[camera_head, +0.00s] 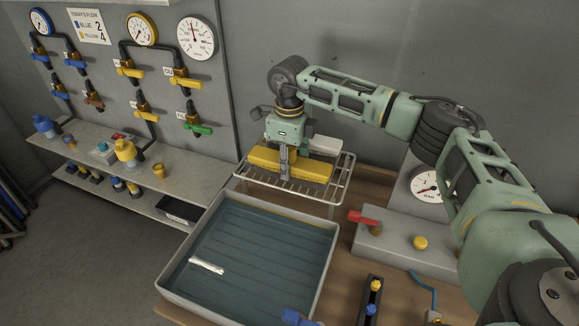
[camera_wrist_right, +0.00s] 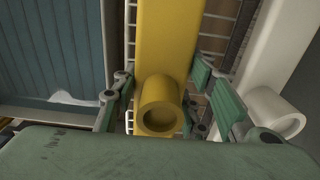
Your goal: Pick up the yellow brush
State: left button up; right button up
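The yellow brush (camera_head: 315,170) lies on a white wire rack (camera_head: 342,180) behind the tray. In the right wrist view the brush (camera_wrist_right: 165,35) runs away from the camera, with a round hollow yellow stub towards me. My right gripper (camera_head: 286,165) is right over the brush, pointing down. In the right wrist view its fingers (camera_wrist_right: 165,95) are spread, one on each side of the brush. A gap shows on the left side; contact on the right cannot be told. My left gripper is out of view.
A similar white object (camera_head: 325,144) lies beside the brush on the rack. A grey tray (camera_head: 319,262) with a blue-grey ribbed bottom stands in front. A box with a red lever (camera_head: 363,218) and a gauge (camera_head: 425,185) are at right. Valves and bottles line the left wall and shelf (camera_head: 200,180).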

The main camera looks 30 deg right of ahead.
jog(key=c, duration=0.7)
jog(key=shift+c, duration=0.5)
jog(key=shift+w+r, duration=0.1)
